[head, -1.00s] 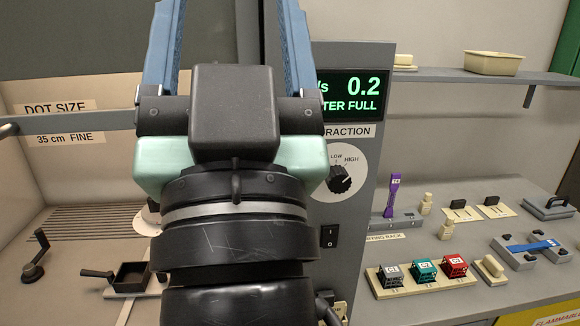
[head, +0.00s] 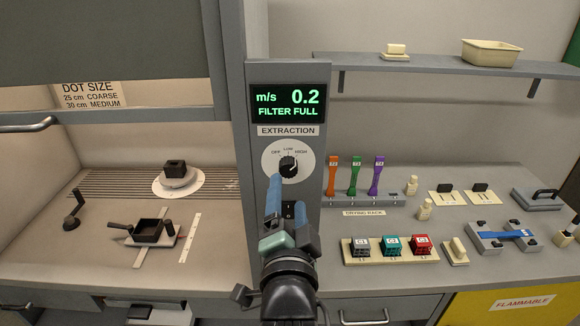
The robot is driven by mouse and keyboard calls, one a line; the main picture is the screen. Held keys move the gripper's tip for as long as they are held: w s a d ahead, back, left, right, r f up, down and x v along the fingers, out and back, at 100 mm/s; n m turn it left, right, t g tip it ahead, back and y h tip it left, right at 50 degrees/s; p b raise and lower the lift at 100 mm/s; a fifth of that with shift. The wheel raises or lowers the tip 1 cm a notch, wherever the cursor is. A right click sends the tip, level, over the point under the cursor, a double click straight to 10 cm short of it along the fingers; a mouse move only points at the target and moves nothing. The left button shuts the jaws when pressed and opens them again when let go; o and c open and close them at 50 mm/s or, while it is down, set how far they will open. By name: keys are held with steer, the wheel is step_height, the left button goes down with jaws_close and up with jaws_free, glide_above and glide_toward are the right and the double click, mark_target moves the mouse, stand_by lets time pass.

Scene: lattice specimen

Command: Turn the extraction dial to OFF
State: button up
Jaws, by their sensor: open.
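The extraction dial (head: 289,167) is a black knob on a round white plate, on the grey panel under the word EXTRACTION. OFF, LOW and HIGH are printed from left to right above the knob. Its pointer faces upward, near LOW or between LOW and HIGH; I cannot tell exactly. My gripper (head: 284,193), with blue fingers, is open and empty just below the dial. The left fingertip shows near the plate's lower edge; I cannot tell whether it touches. The gripper hides part of the panel below the dial, including most of the black switch.
The display (head: 290,104) above the dial reads 0.2 m/s and FILTER FULL. A fume hood with its sash (head: 110,120) is at left. At right are a drying rack (head: 345,202) with coloured pieces, a sample tray (head: 390,260) and a shelf (head: 440,65).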

mark_target(289, 172)
steer(key=w+p, duration=0.2)
steer(key=w, duration=0.5)
steer(key=shift+w, duration=0.25)
jaws_close()
